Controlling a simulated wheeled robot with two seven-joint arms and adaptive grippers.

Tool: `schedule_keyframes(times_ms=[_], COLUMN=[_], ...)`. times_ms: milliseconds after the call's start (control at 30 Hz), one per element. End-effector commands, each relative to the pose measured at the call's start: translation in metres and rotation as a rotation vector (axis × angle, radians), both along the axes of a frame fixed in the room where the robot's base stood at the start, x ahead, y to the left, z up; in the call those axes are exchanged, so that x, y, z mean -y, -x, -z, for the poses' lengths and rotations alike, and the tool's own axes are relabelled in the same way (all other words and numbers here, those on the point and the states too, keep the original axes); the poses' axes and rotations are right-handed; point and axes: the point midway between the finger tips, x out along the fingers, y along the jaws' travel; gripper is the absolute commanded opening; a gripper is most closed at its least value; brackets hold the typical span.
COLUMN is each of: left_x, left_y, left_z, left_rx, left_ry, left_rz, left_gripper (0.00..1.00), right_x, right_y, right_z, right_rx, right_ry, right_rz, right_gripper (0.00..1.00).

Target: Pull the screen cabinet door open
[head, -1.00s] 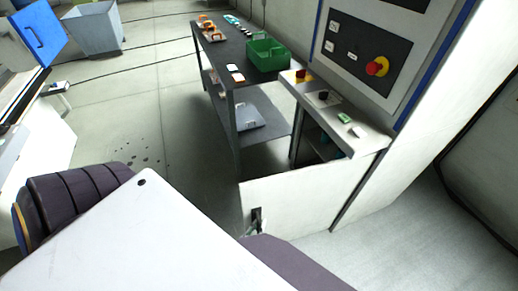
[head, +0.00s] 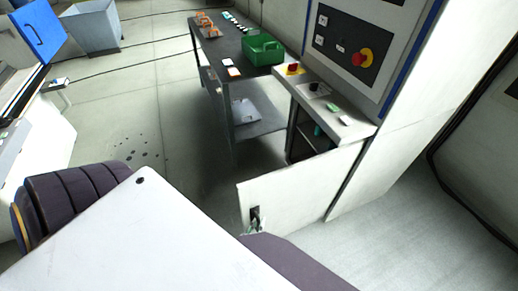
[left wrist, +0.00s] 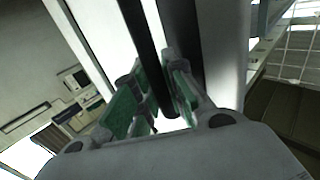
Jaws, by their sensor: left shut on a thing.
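The screen cabinet door (head: 300,190) is a white panel that stands partly open, angled out from the cabinet (head: 400,150). A dark interior shows above and behind it. The dark handle (head: 255,212) is near the door's left edge. My left gripper (head: 254,224) is small and partly hidden behind my own arm, at the handle. In the left wrist view, the green-padded fingers of my left gripper (left wrist: 157,98) are shut around the dark handle bar (left wrist: 140,40). My right gripper is not in view.
A dark workbench (head: 240,50) with a green bin (head: 263,49) and small parts stands behind the door. A control panel with a red knob (head: 362,57) is on the cabinet. A grey tub (head: 92,27) stands far left. Floor left of the door is clear.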

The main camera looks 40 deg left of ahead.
Motion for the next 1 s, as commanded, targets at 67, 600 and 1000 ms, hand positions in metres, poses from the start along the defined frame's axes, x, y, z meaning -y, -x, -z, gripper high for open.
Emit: schedule_keyframes(times_ms=[67,600,1000], left_x=[-0.003,-0.001,-0.001], left_y=[0.001,0.001,0.001], left_z=[-0.001,0.0,-0.017], left_rx=[0.002,0.0,0.002], left_ry=[-0.005,-0.001,0.0], left_rz=[-0.004,-0.002,-0.003], left_gripper=[0.15,0.35,0.35], right_x=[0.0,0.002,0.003], right_y=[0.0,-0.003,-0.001], right_z=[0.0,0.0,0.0], right_rx=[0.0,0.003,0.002], right_ry=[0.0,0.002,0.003], right_rz=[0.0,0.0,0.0], right_gripper=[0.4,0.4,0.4])
